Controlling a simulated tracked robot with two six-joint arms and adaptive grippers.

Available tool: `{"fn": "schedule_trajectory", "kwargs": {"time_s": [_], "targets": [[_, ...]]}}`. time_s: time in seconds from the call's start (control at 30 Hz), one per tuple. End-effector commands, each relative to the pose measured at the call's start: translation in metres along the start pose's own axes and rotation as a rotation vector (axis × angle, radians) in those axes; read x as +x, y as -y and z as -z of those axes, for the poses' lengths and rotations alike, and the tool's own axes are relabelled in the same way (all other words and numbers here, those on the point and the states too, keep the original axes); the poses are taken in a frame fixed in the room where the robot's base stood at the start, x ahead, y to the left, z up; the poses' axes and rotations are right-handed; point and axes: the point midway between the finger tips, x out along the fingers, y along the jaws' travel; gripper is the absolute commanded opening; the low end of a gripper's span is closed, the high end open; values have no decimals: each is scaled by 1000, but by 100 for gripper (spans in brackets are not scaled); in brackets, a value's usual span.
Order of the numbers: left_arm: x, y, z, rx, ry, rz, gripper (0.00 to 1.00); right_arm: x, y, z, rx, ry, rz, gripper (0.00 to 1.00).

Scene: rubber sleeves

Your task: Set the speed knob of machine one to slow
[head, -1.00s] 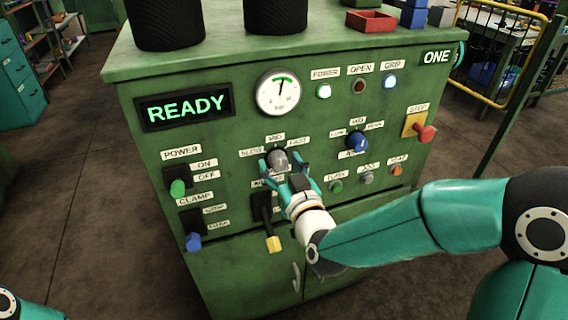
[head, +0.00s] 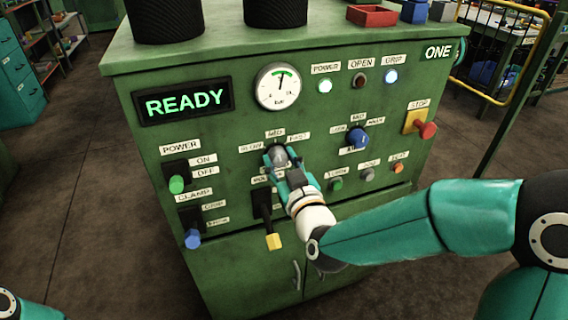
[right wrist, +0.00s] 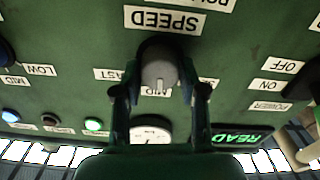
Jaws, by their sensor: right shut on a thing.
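The grey speed knob (head: 279,154) sits on the green front panel of machine one (head: 330,110), below the round gauge. Labels for slow, mid and fast stand around it. My right gripper (head: 281,160) is shut on this knob, with one finger on each side. In the right wrist view, which is upside down, the knob (right wrist: 159,68) shows between the fingers of my right gripper (right wrist: 160,92) under the SPEED label. Its pale pointer line faces the MID label, which is partly hidden. My left gripper is out of view.
A black lever with a yellow end (head: 272,240) hangs just below my right gripper. A blue knob (head: 357,138) and a red stop button (head: 426,130) are to the right. A green power switch (head: 177,183) is at left. The display (head: 185,103) reads READY.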

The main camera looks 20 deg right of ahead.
Motion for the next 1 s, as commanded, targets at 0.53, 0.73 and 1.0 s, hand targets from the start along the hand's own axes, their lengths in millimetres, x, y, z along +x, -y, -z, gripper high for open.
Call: {"fn": "schedule_trajectory", "kwargs": {"time_s": [0.53,0.73,1.0], "targets": [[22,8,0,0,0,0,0,0,2,0,-468,-5,-1,7],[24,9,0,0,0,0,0,1,3,0,-609,-4,0,7],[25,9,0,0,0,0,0,1,4,0,-717,-4,1,7]]}}
